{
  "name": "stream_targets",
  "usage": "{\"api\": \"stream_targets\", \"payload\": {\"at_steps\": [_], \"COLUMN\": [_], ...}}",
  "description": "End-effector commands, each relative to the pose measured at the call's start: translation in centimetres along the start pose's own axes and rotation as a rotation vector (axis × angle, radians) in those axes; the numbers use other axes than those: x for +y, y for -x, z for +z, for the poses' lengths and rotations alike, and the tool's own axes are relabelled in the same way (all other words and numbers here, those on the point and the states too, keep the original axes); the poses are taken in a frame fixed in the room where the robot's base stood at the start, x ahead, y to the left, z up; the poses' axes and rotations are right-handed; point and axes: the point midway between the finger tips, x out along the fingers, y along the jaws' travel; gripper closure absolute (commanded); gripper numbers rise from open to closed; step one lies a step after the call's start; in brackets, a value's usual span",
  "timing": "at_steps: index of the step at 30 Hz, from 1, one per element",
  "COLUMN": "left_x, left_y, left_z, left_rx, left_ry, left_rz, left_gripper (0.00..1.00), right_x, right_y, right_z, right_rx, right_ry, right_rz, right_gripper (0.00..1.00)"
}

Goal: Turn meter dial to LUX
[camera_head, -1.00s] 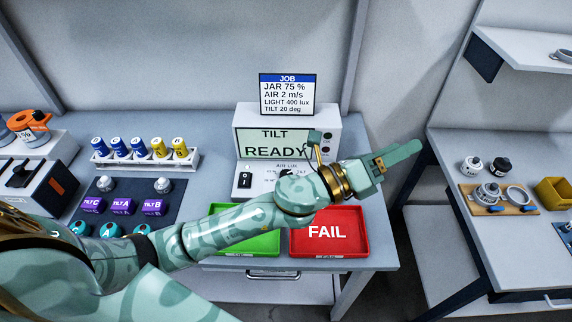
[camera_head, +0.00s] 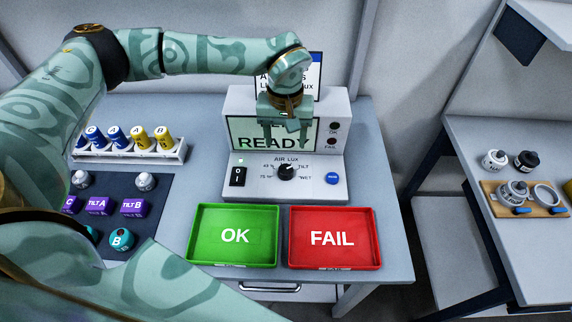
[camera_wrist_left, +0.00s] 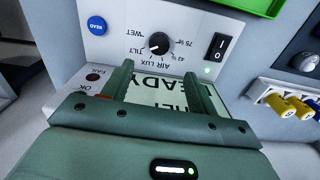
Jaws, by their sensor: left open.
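The meter (camera_head: 233,105) is a grey box with a READY screen on the table. Its black dial (camera_head: 286,171) sits on the sloped front panel among the labels AIR, LUX, TILT and WET; its white mark appears to point up and right, toward TILT. The dial also shows in the left wrist view (camera_wrist_left: 160,43). My left gripper (camera_head: 286,139) is open and empty in front of the screen, above the dial and apart from it. In the left wrist view its two fingers (camera_wrist_left: 160,84) point toward the panel. My right gripper is out of view.
A black rocker switch (camera_head: 238,176) and a blue READ button (camera_head: 332,179) flank the dial. A green OK tray (camera_head: 200,245) and a red FAIL tray (camera_head: 366,250) lie in front. A vial rack (camera_head: 160,155) stands left. A job card (camera_head: 317,75) is partly hidden behind my arm.

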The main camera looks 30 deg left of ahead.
Motion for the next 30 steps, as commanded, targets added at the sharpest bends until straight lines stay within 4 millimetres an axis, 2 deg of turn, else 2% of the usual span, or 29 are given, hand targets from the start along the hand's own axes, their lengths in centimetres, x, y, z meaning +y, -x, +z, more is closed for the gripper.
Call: {"api": "stream_targets", "payload": {"at_steps": [1,6,12,18,26,30], "left_x": [0.0,0.0,0.1,0.1,0.1,0.1], "left_y": [-1.7,-6.0,-9.5,-10.8,-10.8,-10.8], "left_z": [0.1,0.2,0.1,0.1,0.1,0.1], "left_rx": [-0.006,-0.005,-0.003,-0.002,-0.001,-0.001], "left_ry": [0.001,0.000,0.001,0.000,0.000,0.000], "left_rz": [-0.001,0.000,0.001,0.002,0.003,0.003], "left_gripper": [0.42,0.42,0.42,0.42,0.42,0.81], "right_x": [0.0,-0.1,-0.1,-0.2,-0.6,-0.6], "right_y": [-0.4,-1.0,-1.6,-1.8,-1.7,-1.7], "right_z": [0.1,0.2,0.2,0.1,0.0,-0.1], "right_rx": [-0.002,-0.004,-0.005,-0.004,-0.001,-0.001], "right_ry": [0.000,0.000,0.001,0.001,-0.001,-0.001], "right_rz": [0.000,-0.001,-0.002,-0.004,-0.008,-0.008], "right_gripper": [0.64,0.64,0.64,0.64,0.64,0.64]}}
